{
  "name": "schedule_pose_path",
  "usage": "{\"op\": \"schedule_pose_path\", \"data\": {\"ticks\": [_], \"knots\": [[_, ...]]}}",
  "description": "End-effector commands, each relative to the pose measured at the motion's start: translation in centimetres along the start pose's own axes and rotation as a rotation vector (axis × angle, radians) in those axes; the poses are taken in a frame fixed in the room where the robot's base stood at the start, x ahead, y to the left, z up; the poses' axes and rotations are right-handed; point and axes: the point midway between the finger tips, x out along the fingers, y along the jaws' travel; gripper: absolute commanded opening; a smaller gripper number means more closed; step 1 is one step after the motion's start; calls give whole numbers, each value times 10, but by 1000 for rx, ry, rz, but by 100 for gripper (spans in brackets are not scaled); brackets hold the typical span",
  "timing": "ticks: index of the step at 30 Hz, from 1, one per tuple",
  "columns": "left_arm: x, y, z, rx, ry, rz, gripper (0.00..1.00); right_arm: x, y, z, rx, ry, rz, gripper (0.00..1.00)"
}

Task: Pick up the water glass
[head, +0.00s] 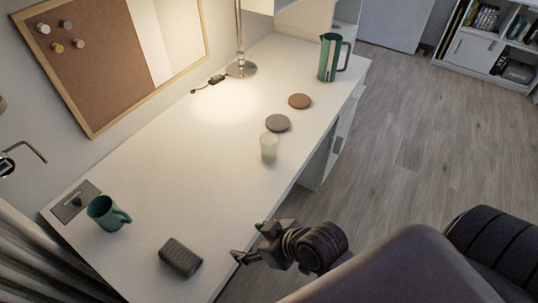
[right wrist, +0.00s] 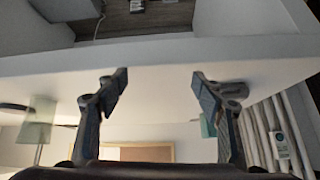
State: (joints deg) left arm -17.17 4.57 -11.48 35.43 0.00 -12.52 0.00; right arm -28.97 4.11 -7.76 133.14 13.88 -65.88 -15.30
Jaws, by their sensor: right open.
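The water glass (head: 269,148), clear and pale, stands upright on the white desk near its right edge, just below a grey coaster (head: 278,123) in the head view. My right gripper (head: 248,242) is open and empty at the desk's front edge, apart from the glass and below it in the picture. In the right wrist view, which looks upside down, the spread fingers of the right gripper (right wrist: 160,78) have nothing between them. The glass (right wrist: 36,131) shows there at the far left, outside the fingers. My left gripper is not in view.
A teal mug (head: 104,213) and a dark box (head: 181,257) stand at the desk's lower left. A brown coaster (head: 300,101), a teal pitcher (head: 330,57) and a lamp base (head: 241,69) are farther back. The desk's middle is clear.

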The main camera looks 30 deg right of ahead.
Motion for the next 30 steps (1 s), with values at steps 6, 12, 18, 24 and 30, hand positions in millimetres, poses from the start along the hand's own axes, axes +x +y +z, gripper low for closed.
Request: {"op": "schedule_pose_path", "data": {"ticks": [6,12,18,24,30], "knots": [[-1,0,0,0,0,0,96,18,-12,-54,-45,207,-44,62],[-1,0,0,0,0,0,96,25,-12,-120,-60,481,-32,62],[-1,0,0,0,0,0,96,19,16,-178,-18,749,88,62],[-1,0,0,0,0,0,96,9,66,-205,79,925,305,62],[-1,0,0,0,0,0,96,5,127,-194,210,969,589,62]]}}
